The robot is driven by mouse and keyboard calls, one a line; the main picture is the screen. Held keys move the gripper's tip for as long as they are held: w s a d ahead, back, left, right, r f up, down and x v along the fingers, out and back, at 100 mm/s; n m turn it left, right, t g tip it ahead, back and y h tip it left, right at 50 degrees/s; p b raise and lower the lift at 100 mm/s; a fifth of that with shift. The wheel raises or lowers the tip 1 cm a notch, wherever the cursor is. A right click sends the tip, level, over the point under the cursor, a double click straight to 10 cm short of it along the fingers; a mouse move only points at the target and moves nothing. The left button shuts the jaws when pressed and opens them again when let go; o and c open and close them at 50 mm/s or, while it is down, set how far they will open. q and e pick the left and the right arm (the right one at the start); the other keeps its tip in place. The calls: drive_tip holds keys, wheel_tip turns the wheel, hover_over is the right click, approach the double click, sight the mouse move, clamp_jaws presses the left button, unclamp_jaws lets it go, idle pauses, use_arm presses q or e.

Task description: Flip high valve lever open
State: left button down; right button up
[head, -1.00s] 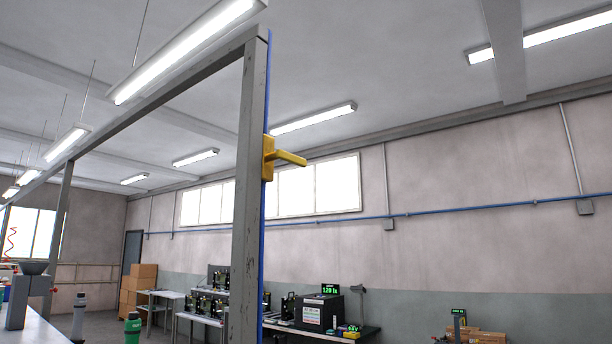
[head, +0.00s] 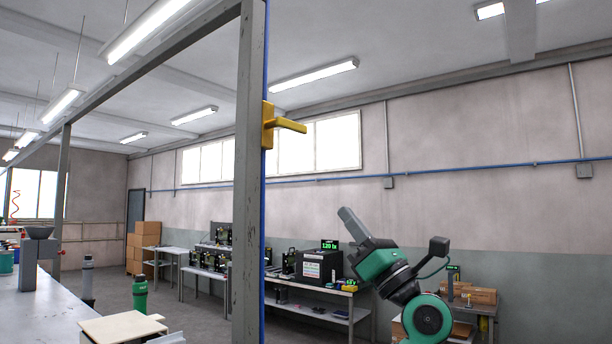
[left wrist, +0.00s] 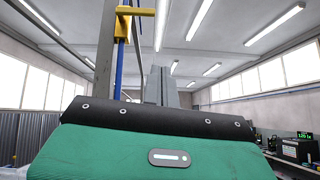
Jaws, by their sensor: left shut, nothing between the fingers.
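The yellow valve (head: 269,124) sits high on a blue vertical pipe (head: 264,215) beside a grey post. Its yellow lever (head: 291,125) sticks out to the right, about level. The valve also shows at the top of the left wrist view (left wrist: 135,11), above my fingers. My left gripper (head: 345,213), with grey fingers and a green and black body, is right of and below the lever in the head view, clear of it. Its fingers are shut and empty, pointing up and left. They also show in the left wrist view (left wrist: 160,84). My right gripper is in neither view.
The worn grey post (head: 248,180) stands just left of the valve. A bench (head: 55,310) with a grey stand is at the lower left. Work tables with equipment (head: 320,267) stand along the far wall. The air around the lever's free end is clear.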

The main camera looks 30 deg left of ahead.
use_arm(q)
drive_tip(key=s+r+n+g, duration=0.1)
drive_tip(key=s+a+r+n+g, duration=0.1)
drive_tip(key=s, duration=0.1)
drive_tip(key=shift+r+n, duration=0.3)
drive_tip(key=shift+t+h, duration=0.3)
drive_tip(key=p, duration=0.7)
approach(286, 127)
drive_tip(key=w+a+r, duration=0.2)
drive_tip(key=w+a, duration=0.3)
drive_tip(key=a, duration=0.1)
drive_tip(key=shift+s+d+r+p, duration=0.1)
drive_tip(key=shift+d+r+p, duration=0.05)
drive_tip(key=shift+r+p, duration=0.3)
drive_tip(key=shift+s+d+r+p, duration=0.15)
drive_tip(key=shift+r+p, duration=0.1)
drive_tip(key=shift+r, duration=0.25)
drive_tip(key=shift+w+r+n+g+b, duration=0.1)
drive_tip(key=shift+n+g+b, duration=0.25)
drive_tip(key=shift+n+g, duration=0.3)
drive_tip(key=shift+w+n+g, duration=0.15)
drive_tip(key=shift+n+g, duration=0.3)
drive_tip(key=shift+g, duration=0.1)
